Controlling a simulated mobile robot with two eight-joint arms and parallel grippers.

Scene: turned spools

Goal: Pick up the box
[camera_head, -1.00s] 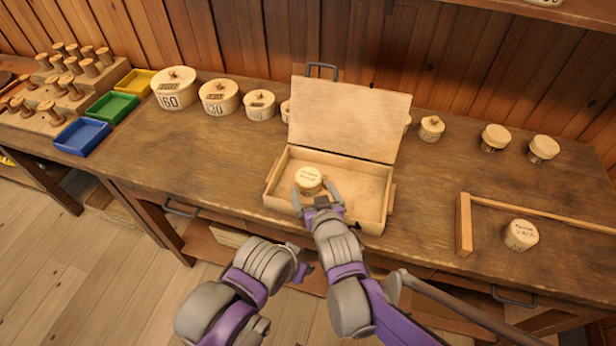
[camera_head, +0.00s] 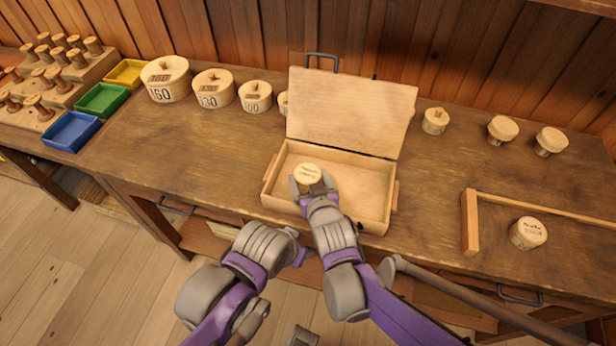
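The open wooden box (camera_head: 364,219) stands on the workbench with its lid (camera_head: 350,115) raised at the back. A small pale round-topped spool (camera_head: 308,173) with printed marks is in the left part of the box. My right gripper (camera_head: 312,186) reaches over the box's front wall, its fingers apart on either side of the spool. Whether they touch it cannot be told. My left gripper (camera_head: 302,256) is in front of the bench edge, away from the box; its fingers are mostly hidden.
Round lidded boxes (camera_head: 166,80) line the back left, beside yellow, green and blue trays (camera_head: 71,131) and a peg rack. Spools (camera_head: 502,130) stand at the back right. A wooden frame (camera_head: 470,222) and another round-topped spool (camera_head: 528,233) are at the right.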

